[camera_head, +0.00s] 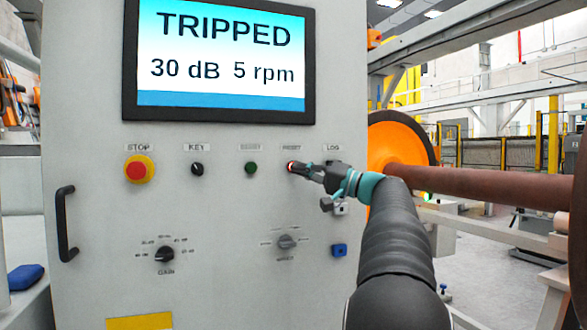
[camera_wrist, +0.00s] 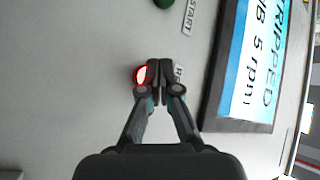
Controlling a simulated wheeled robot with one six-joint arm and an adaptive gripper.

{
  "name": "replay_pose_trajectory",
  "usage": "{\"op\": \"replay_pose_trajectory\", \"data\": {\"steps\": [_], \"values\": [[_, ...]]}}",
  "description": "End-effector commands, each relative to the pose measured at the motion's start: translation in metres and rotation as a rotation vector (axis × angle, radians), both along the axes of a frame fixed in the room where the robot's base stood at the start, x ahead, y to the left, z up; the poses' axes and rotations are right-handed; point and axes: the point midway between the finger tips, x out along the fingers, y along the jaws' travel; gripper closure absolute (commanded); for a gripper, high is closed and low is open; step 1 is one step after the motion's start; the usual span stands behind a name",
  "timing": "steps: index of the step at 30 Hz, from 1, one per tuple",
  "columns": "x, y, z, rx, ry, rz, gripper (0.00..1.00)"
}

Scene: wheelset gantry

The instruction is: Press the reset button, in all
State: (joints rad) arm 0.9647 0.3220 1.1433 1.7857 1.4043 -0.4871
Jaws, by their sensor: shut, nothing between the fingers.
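The reset button (camera_head: 290,165) glows red under its RESET label on the grey cabinet front (camera_head: 110,225). My gripper (camera_head: 303,168) is shut and empty, its fingertips at the button's right side in the head view and partly over it. In the wrist view the lit button (camera_wrist: 140,75) shows just left of the closed fingertips (camera_wrist: 158,66), which partly cover the RESET label. I cannot tell whether the tips touch the button or the panel. The screen (camera_head: 222,60) above reads TRIPPED, 30 dB, 5 rpm.
A red stop button (camera_head: 139,169), a key switch (camera_head: 197,169) and a green start button (camera_head: 251,169) sit left of reset. Two knobs are below, one at left (camera_head: 164,254) and one at right (camera_head: 287,242). A handle (camera_head: 65,224) projects at the left edge.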

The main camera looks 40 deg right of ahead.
Motion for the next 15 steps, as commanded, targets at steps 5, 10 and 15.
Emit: {"op": "replay_pose_trajectory", "data": {"steps": [5,10,15], "values": [[0.0047,-0.0012,-0.0003,0.000,0.000,0.001,1.00],[0.0080,-0.0025,-0.0002,0.000,0.000,0.000,1.00],[0.0079,-0.0025,0.0000,0.000,0.000,0.000,1.00]]}}
